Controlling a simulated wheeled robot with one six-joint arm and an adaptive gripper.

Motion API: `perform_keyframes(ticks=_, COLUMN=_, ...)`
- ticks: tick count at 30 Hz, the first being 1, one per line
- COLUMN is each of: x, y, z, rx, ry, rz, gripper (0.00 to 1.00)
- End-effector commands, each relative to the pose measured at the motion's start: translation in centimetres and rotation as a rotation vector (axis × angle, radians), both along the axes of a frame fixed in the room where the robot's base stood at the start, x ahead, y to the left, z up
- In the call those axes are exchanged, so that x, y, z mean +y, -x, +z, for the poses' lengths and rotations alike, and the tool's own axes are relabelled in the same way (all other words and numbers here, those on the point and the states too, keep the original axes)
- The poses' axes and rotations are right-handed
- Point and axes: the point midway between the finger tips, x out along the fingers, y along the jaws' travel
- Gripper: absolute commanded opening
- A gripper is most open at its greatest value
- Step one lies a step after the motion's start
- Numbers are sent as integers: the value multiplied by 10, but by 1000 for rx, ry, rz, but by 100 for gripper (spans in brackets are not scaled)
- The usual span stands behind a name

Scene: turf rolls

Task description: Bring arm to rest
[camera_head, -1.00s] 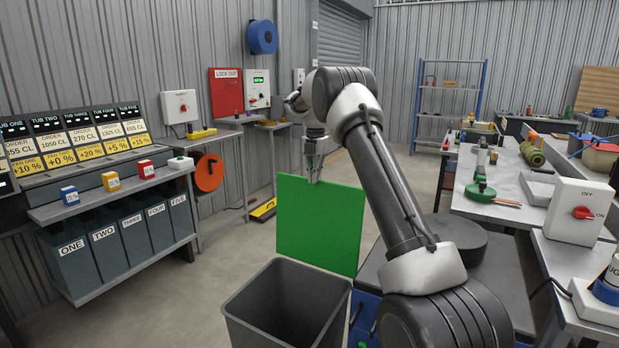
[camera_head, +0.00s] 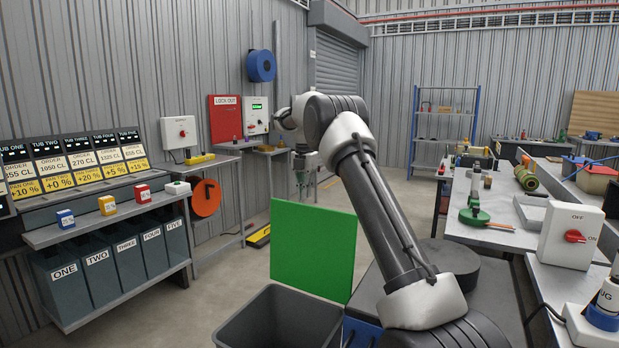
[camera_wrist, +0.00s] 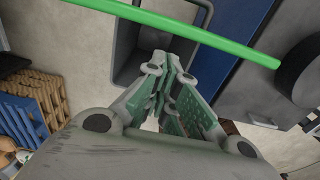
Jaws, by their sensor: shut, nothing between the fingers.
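My gripper (camera_head: 304,194) hangs fingers-down from my bent arm, left of the picture's middle. Its fingertips show near the top edge of an upright green panel (camera_head: 312,250); I cannot tell whether they touch it. In the wrist view my gripper (camera_wrist: 168,66) has its green-padded fingers drawn together at the tips, with nothing between them. The panel shows there as a thin green bar (camera_wrist: 200,30) past the fingertips.
A dark grey open bin (camera_head: 225,335) stands in front of the panel. At left a shelf (camera_head: 60,233) carries small coloured blocks above numbered tubs. Open floor lies behind my arm.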

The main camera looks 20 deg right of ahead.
Motion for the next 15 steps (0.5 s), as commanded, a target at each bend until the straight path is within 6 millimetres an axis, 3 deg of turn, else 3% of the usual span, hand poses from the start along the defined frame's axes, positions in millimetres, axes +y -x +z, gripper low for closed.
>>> perform_keyframes(ticks=6, x=-14, y=-11, z=35, rx=-3, ry=0, rz=0, gripper=0)
perform_keyframes(ticks=15, x=-21, y=-14, z=53, rx=0, ry=0, rz=0, gripper=0)
